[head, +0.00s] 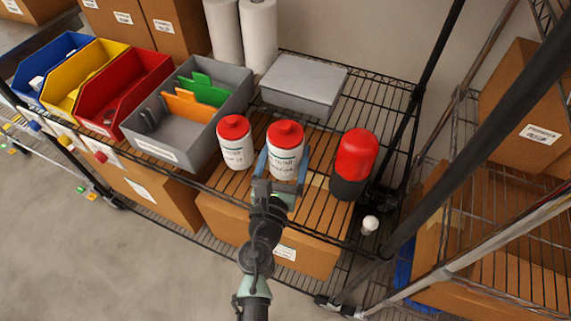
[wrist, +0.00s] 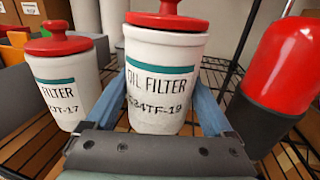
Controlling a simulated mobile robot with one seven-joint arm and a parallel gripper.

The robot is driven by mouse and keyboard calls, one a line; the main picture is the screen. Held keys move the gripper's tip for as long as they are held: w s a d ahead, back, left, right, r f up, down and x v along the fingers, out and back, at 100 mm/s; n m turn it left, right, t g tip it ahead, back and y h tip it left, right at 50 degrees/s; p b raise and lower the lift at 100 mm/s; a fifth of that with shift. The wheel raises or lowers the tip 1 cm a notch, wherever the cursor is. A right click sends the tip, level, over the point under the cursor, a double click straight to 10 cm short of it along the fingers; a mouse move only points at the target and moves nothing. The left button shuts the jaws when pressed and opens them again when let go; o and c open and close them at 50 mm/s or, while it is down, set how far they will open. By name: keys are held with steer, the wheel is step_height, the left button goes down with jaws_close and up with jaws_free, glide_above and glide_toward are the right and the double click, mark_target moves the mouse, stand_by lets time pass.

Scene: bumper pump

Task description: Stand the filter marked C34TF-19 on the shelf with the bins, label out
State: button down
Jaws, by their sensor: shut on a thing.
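The filter marked C34TF-19 (wrist: 160,80) is a white canister with a red lid, a teal band and "OIL FILTER" on its front. It also shows in the head view (head: 286,160), upright at the wire shelf with the bins, its label facing me. My gripper (head: 283,172) is shut on it, with one blue finger on each side; it also shows in the wrist view (wrist: 155,120). The filter's base is hidden, so I cannot tell whether it touches the shelf. A similar filter ending in 17 (head: 236,150) stands just left of it; it also shows in the wrist view (wrist: 65,85).
A red and black canister (head: 355,155) stands to the right. Behind are a grey lidded box (head: 303,80) and white rolls (head: 258,35). Grey (head: 170,148), red (head: 115,95), yellow (head: 85,75) and blue bins (head: 60,55) line the left. Black posts (head: 430,70) flank the right end.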

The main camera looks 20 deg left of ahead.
mark_target(285, 164)
steer(key=shift+f+b, duration=1.2)
steer(key=shift+f, duration=0.35)
steer(key=shift+r, duration=0.1)
jaws_free()
steer(key=shift+f, duration=0.25)
steer(key=shift+s+r, duration=0.1)
steer(key=shift+s, duration=0.05)
steer(key=s+d, duration=0.2)
steer(key=s, duration=0.9)
steer(key=shift+s+b, duration=0.35)
steer(key=shift+b, duration=0.1)
